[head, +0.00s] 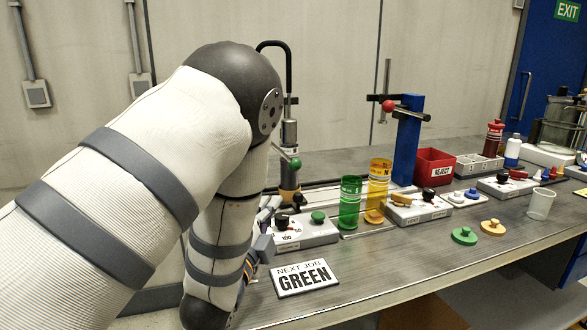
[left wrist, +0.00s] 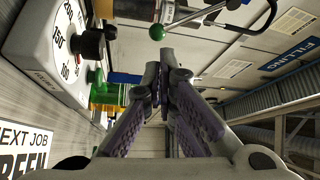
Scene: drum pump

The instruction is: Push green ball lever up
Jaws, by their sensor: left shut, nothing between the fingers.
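The green ball (head: 295,163) sits on the end of a lever on the drum pump, a grey upright column (head: 289,130) with a black curved pipe on top. In the left wrist view the green ball (left wrist: 156,33) and its thin rod show just beyond my fingertips in the picture, with a visible gap. My left gripper (head: 270,207) is partly hidden by my own arm in the head view and is below the ball. In the left wrist view my left gripper (left wrist: 166,62) has its fingers together with nothing between them. My right gripper is not in view.
A control box (head: 302,234) with a dial and knobs stands in front of the pump. Green (head: 349,205) and yellow (head: 378,185) cylinders stand to its right. A blue post (head: 407,145) carries a red ball lever (head: 388,106). A "NEXT JOB GREEN" sign (head: 304,278) lies at the front.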

